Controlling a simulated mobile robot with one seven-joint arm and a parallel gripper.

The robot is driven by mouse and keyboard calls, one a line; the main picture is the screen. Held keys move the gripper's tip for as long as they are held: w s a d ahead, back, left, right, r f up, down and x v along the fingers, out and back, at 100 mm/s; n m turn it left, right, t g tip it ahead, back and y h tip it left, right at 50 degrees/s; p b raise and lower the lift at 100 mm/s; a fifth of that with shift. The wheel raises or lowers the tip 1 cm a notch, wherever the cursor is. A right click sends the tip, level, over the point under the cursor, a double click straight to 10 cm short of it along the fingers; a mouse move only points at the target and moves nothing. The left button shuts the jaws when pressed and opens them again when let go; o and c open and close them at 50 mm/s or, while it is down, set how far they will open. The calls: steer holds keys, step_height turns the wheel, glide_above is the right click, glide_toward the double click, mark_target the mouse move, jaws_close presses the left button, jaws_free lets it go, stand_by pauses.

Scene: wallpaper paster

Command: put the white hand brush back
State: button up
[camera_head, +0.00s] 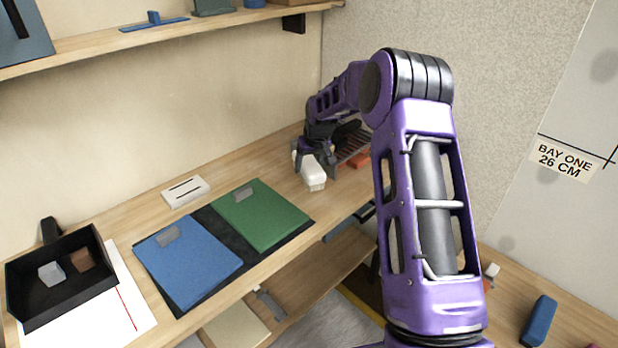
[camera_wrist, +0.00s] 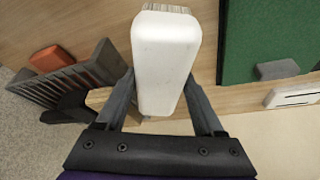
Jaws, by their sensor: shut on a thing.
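The white hand brush (camera_head: 312,172) is at the far end of the wooden bench, beside a dark slatted rack. My gripper (camera_head: 313,158) is shut on the white hand brush. In the wrist view the brush (camera_wrist: 165,60) lies lengthwise between the two fingers of my gripper (camera_wrist: 162,100), with a strip of bristles showing at its top end. I cannot tell whether the brush touches the bench. The dark slatted rack (camera_wrist: 70,80) is to the left of the brush in the wrist view, apart from it; it also shows in the head view (camera_head: 352,143), partly hidden by my arm.
An orange-red block (camera_head: 358,161) lies by the rack. Green (camera_head: 262,214) and blue (camera_head: 186,261) folders lie on a black mat, with a white slotted block (camera_head: 186,192) behind. A black tray (camera_head: 60,250) stands at left. A shelf (camera_head: 90,55) runs above the bench.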

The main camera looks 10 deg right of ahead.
step_height(320, 180, down, 4)
steer(key=shift+f, duration=0.1)
steer(key=shift+f+b, duration=0.2)
steer(key=shift+b, duration=0.2)
steer(key=o, duration=1.4)
steer(key=shift+r, duration=0.1)
steer(key=shift+p, duration=0.35)
